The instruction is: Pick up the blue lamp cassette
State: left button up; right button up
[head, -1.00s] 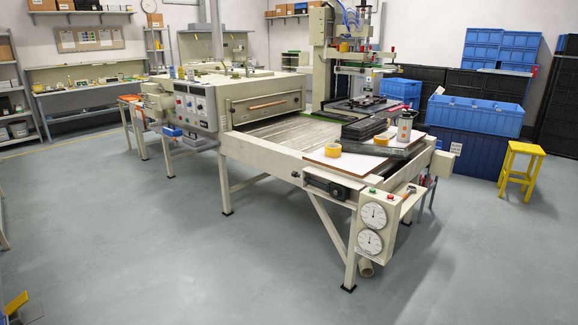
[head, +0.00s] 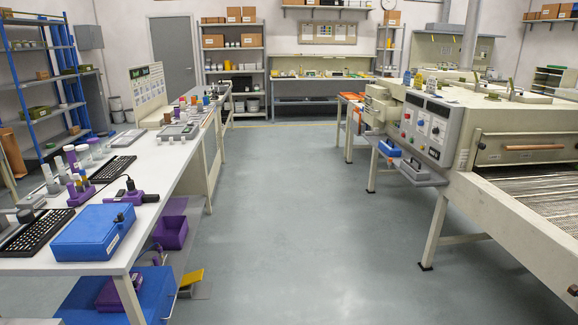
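I cannot tell for sure which blue thing is the lamp cassette. A small blue block (head: 389,148) sits at the side of the cream machine, below its control panel. A larger blue case (head: 95,230) with a pale label lies flat on the near end of the white bench at left. Neither of my grippers is in view, so no gripper is near any of these.
The white bench (head: 170,160) runs along the left with keyboards (head: 112,168) and purple holders. The cream machine (head: 480,110) with its conveyor fills the right. A blue bin (head: 150,295) and a yellow pedal (head: 191,277) stand low at left. The grey floor between is clear.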

aim_at(388, 146)
jog(key=i+j+z, duration=0.1)
jog(key=i, duration=0.85)
jog(key=i+j, duration=0.15)
jog(key=i, duration=0.85)
jog(key=i+l+z, duration=0.1)
jog(key=i+z, duration=0.15)
jog(key=i, duration=0.4)
jog(key=i+z, duration=0.2)
jog(key=i, duration=0.5)
jog(key=i+j+z, duration=0.25)
jog(key=i, duration=0.4)
jog(key=i+l, duration=0.05)
jog(key=l, duration=0.05)
